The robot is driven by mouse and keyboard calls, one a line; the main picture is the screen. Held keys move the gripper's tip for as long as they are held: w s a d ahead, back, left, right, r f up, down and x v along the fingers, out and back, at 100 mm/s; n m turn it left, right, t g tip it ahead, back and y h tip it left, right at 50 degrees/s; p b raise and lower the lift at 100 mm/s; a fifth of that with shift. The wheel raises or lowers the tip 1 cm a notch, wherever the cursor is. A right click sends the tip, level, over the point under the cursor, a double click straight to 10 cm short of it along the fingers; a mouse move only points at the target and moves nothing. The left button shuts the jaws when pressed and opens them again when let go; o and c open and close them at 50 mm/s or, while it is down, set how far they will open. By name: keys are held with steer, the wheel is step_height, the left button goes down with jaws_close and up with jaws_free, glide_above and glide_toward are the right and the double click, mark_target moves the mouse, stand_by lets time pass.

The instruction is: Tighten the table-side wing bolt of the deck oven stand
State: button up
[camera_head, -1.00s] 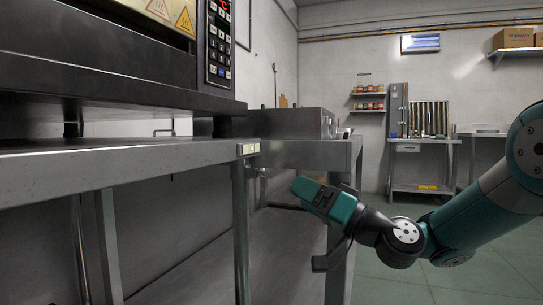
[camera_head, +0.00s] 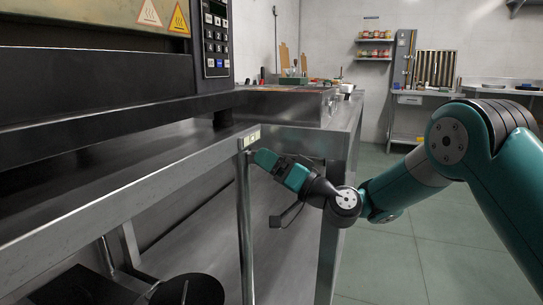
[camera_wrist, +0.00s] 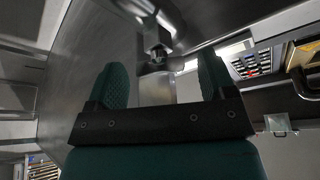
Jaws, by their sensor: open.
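The deck oven (camera_head: 95,85) with its keypad sits on a steel stand (camera_head: 120,190). The stand's right front leg (camera_head: 245,225) runs down below a small pale label. My gripper (camera_head: 264,160) is close to the top of that leg, under the corner. In the wrist view my gripper (camera_wrist: 163,75) is open, its two green fingers apart with nothing held. A small metal fitting (camera_wrist: 157,52), perhaps the wing bolt, shows beyond and between the fingertips. Its wings cannot be made out. In the head view the bolt cannot be seen.
A steel table (camera_head: 340,125) stands just right of the stand, leaving a narrow gap near my gripper. Round dark objects (camera_head: 190,290) are low under the stand. The floor (camera_head: 400,250) to the right is clear. A far bench (camera_head: 440,97) stands against the wall.

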steer(key=c, duration=0.9)
steer(key=shift+c, duration=0.2)
steer(key=shift+r+m, duration=0.1)
steer(key=shift+m, duration=0.2)
steer(key=m+h+p, duration=0.1)
steer(key=m+p, duration=0.3)
steer(key=p, duration=0.2)
steer(key=m+h+p, duration=0.2)
steer(key=m+p, duration=0.2)
steer(key=p, duration=0.2)
steer(key=m+h+p, duration=0.2)
steer(key=m+p, duration=0.2)
steer(key=p, duration=0.2)
steer(key=shift+s+r+m+t, duration=0.15)
steer(key=shift+r+m+t, duration=0.15)
steer(key=shift+f+p, duration=0.1)
steer(key=shift+p, duration=0.3)
